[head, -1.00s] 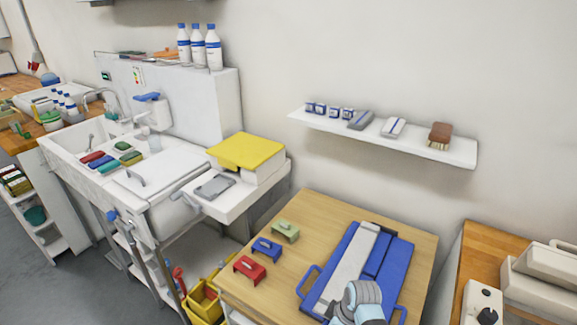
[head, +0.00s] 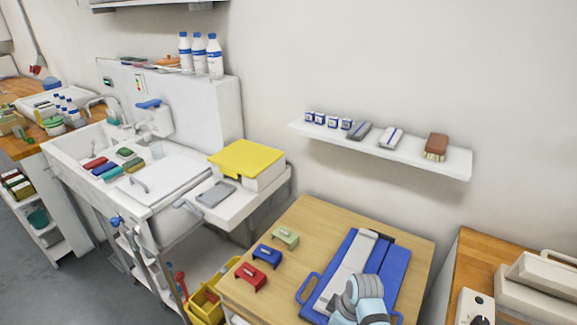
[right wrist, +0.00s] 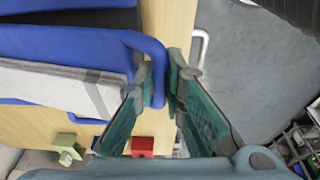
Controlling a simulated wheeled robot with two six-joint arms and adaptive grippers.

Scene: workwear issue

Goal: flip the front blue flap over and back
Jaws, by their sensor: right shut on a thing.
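A blue folding board (head: 396,268) lies on the wooden table, with a long pale grey-white folded cloth (head: 352,258) along it. A blue loop handle (head: 308,288) sticks out at its left side. In the right wrist view, the blue board (right wrist: 60,42) and the cloth (right wrist: 50,88) lie at the left. My right gripper (right wrist: 158,78) is shut on a blue loop handle (right wrist: 150,48) at the board's edge. In the head view my right wrist covers the board's near part and hides the fingertips. My left gripper is not in view.
Red (head: 250,277), blue (head: 267,254) and green (head: 285,238) small blocks with handles stand left of the board on the table (head: 318,217). A wall shelf (head: 450,165) hangs behind. A wooden side counter (head: 480,262) with pale equipment is at the right.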

